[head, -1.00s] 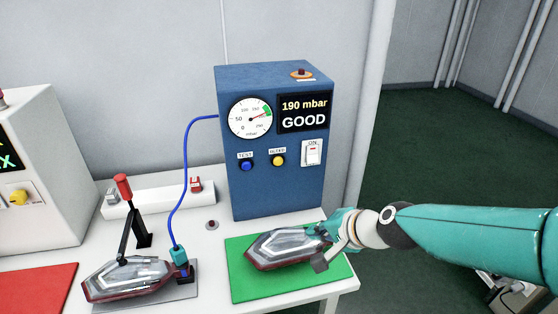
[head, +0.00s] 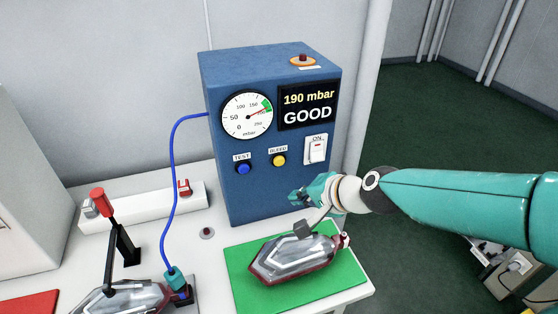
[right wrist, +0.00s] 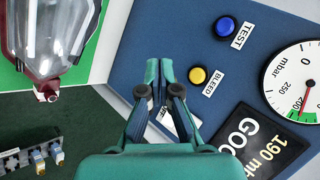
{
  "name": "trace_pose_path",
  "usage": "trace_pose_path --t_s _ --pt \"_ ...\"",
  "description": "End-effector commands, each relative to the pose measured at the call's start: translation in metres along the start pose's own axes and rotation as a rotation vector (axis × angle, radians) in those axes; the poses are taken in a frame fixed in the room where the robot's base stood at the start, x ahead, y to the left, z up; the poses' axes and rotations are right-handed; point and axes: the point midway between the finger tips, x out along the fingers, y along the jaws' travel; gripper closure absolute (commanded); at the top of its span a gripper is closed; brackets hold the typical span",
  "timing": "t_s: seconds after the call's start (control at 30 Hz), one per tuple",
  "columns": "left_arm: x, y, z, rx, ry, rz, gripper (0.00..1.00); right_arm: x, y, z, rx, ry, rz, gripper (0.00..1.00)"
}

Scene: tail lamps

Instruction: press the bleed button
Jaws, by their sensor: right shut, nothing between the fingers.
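The yellow bleed button (head: 279,160) is on the front of the blue test box (head: 270,198), under its BLEED label. It also shows in the right wrist view (right wrist: 197,75), just right of my fingertips. My right gripper (head: 294,196) is shut and empty, in front of the box, below and slightly right of the button in the head view. In the right wrist view its closed fingers (right wrist: 158,68) point toward the panel. They appear apart from the button. The display (head: 307,106) reads 190 mbar GOOD. My left gripper is not in view.
A blue TEST button (head: 243,168) sits left of the bleed button and a white ON switch (head: 316,149) right of it. A tail lamp (head: 290,262) lies on the green mat (head: 240,290) below my right gripper. Another lamp (head: 125,298) is at the lower left.

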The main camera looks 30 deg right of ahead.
Motion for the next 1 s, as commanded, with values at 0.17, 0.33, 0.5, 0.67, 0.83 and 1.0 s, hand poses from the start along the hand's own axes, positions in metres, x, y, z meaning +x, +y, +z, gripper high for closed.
trace_pose_path --t_s 0.17,0.33,0.5,0.67,0.83,1.0 --pt "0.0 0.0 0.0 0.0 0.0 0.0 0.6 0.001 0.0 -0.002 0.002 0.002 0.001 1.0" --pt "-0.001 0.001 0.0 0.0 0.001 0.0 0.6 0.009 -0.005 -0.008 0.003 0.002 0.002 1.0" --pt "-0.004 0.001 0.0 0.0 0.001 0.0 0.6 0.023 -0.016 -0.019 0.004 0.003 0.003 1.0" --pt "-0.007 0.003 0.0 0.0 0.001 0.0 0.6 0.038 -0.027 -0.03 0.005 0.003 0.003 1.0" --pt "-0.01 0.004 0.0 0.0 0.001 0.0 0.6 0.051 -0.036 -0.04 0.005 0.004 0.002 1.0" --pt "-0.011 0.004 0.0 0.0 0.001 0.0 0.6 0.058 -0.041 -0.046 0.004 0.004 0.002 1.0"
